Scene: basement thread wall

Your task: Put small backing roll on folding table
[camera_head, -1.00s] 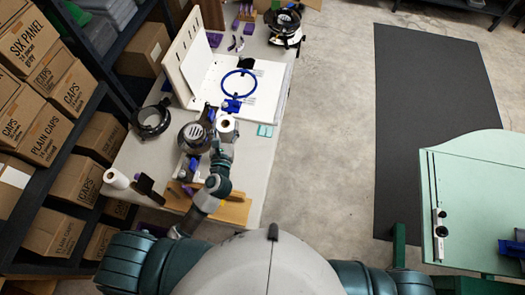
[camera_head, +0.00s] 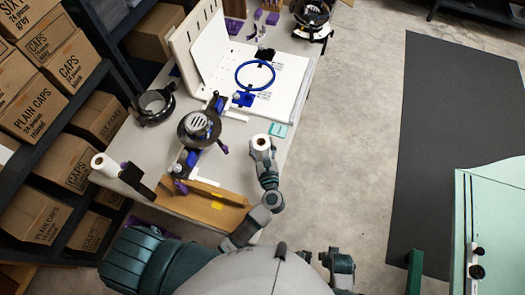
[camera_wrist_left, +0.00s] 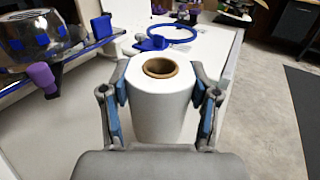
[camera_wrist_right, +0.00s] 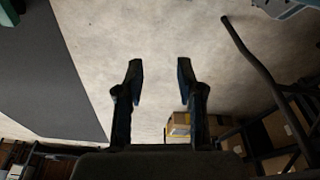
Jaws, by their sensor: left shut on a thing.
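My left gripper (camera_head: 263,150) is shut on a small white backing roll (camera_head: 261,144) with a brown core. The left wrist view shows the roll (camera_wrist_left: 160,105) upright between both fingers. In the head view it appears near the right edge of the pale worktable (camera_head: 222,158); its height above the top is unclear. A mint-green table (camera_head: 498,200) stands at the far right. I cannot tell which table is the folding table. My right gripper (camera_wrist_right: 158,85) is open and empty, with bare floor between its fingers; its arm shows low in the head view.
Another white roll (camera_head: 104,164) stands at the worktable's left end. Cardboard boxes (camera_head: 46,105) fill shelves at left. A dark mat (camera_head: 455,115) lies across the floor beyond open concrete.

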